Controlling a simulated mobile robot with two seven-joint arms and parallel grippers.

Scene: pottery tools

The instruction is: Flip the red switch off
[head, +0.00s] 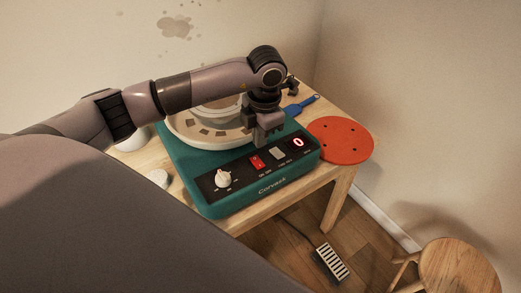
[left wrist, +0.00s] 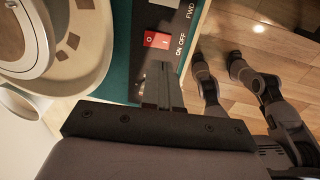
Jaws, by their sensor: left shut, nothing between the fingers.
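The red switch (head: 257,161) is on the dark control panel at the front of a green pottery wheel (head: 206,199), between a white knob (head: 223,178) and a grey switch (head: 277,153). A red digit 0 is lit at the panel's right end. My left gripper (head: 266,142) is shut and empty, pointing down just above and behind the red switch. In the left wrist view the shut fingers (left wrist: 160,70) end close to the red switch (left wrist: 157,40), beside its ON OFF label. I cannot tell whether they touch it. My right gripper is not identifiable in these views.
The wheel stands on a wooden table (head: 329,183). A round red bat (head: 341,140) and a blue-handled tool (head: 302,105) lie to the right. A white round item (head: 158,178) is at the left. A foot pedal (head: 330,263) and wooden stool (head: 459,266) are on the floor.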

